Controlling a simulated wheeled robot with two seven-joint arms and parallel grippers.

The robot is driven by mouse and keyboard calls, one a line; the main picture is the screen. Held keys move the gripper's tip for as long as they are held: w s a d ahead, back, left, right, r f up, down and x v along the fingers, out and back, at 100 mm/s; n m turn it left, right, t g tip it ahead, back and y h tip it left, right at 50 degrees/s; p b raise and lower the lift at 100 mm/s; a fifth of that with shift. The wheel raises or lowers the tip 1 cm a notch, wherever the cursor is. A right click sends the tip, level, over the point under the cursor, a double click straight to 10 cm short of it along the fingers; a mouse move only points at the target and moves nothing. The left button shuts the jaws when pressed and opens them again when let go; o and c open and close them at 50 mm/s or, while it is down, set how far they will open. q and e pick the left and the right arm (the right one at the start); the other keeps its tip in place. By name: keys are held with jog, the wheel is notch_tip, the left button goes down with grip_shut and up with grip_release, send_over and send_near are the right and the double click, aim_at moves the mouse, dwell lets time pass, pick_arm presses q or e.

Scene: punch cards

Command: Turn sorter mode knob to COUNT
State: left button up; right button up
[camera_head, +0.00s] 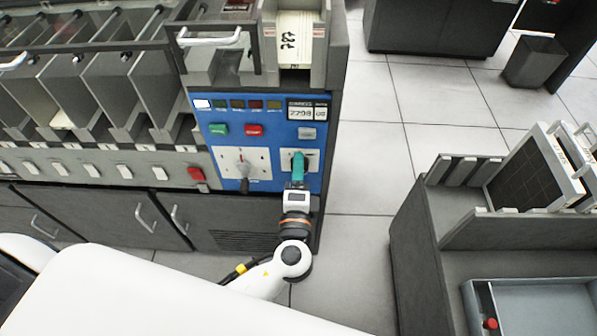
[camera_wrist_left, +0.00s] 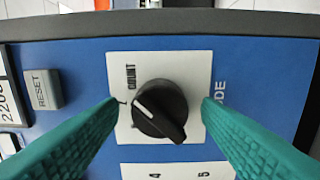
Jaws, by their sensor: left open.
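The sorter mode knob (camera_wrist_left: 160,111) is a round black knob with a pointer ridge, on a white plate (camera_wrist_left: 178,72) in the left wrist view. The word COUNT is printed on the plate above and left of it. A white line on the knob lies on its left side, and the ridge runs down to the lower right. My left gripper (camera_head: 299,160) is at the plate in the head view and covers the knob there. In the wrist view its teal fingers are open, one on each side of the knob, with gaps showing. My right gripper is not in view.
The blue panel (camera_head: 212,141) holds a green button (camera_head: 218,129), a red button (camera_head: 253,130), a grey RESET button (camera_wrist_left: 42,90) and another selector (camera_head: 243,171) to the left. A card hopper (camera_head: 334,50) stands above. Clear floor (camera_head: 365,150) lies right of the sorter.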

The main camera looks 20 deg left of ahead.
pick_arm(q)
jog(key=b+v, duration=0.1)
jog(key=v, duration=1.1)
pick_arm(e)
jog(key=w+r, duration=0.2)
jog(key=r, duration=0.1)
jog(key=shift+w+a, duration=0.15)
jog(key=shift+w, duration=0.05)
pick_arm(q)
jog(key=s+a+f+n+g, duration=0.1)
jog(key=a+f+n+g, duration=0.2)
jog(key=f, duration=0.8)
jog(key=a+f+n+g, duration=0.1)
jog(key=a+f+g, duration=0.4)
jog(key=f, duration=0.5)
jog(key=s+a+f+n+g+h, duration=0.2)
jog(key=s+f+n+g+h, duration=0.45)
jog(key=f, duration=0.75)
jog(key=s+a+n+g+y+p, duration=0.1)
jog(key=s+a+n+g+p, duration=0.1)
jog(key=s+p, duration=1.3)
jog(key=s+a, duration=0.1)
jog(key=s, duration=0.2)
jog(key=shift+r, duration=0.2)
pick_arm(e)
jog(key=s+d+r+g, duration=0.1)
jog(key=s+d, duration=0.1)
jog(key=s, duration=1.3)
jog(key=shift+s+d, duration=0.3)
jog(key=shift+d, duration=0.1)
